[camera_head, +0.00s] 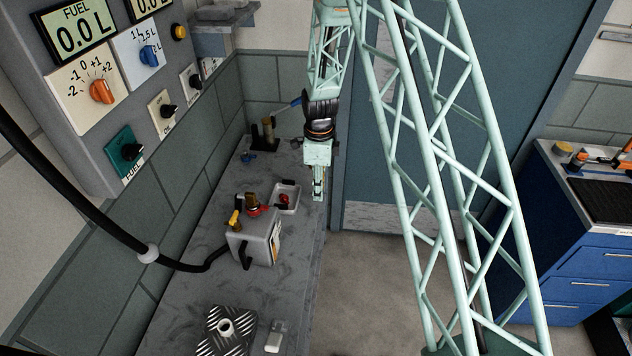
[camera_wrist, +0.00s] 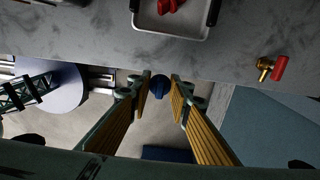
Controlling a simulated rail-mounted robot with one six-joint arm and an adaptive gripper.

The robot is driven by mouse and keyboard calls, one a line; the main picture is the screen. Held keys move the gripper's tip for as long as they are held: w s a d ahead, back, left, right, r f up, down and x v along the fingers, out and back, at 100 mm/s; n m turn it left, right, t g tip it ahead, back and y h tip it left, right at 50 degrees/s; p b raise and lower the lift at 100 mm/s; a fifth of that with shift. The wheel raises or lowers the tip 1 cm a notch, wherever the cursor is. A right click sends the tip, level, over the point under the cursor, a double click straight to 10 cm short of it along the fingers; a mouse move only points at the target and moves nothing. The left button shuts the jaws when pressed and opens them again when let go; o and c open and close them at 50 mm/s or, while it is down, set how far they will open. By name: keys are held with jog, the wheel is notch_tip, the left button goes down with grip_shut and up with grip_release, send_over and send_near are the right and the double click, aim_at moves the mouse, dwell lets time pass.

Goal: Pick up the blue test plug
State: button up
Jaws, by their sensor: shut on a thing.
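My gripper (camera_head: 319,190) points down beside the bench's right edge in the head view, over the floor. In the wrist view its two fingers (camera_wrist: 161,80) are closed in on a small, round, dark blue piece, the blue test plug (camera_wrist: 159,87). The plug sits between the fingertips, above the floor and apart from the bench. In the head view I cannot make out the plug at the fingertips.
The grey bench (camera_head: 185,290) holds a shallow tray (camera_head: 296,205) with a red piece (camera_head: 284,199), a grey tank (camera_head: 262,245) with a black hose, and a tread plate (camera_head: 240,345). A brass fitting with a red handle (camera_wrist: 279,67) shows in the wrist view. Blue drawers (camera_head: 585,260) stand right.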

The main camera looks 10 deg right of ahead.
jog(key=shift+s+r, duration=0.2)
jog(key=shift+s, duration=1.65)
jog(key=shift+a, duration=0.1)
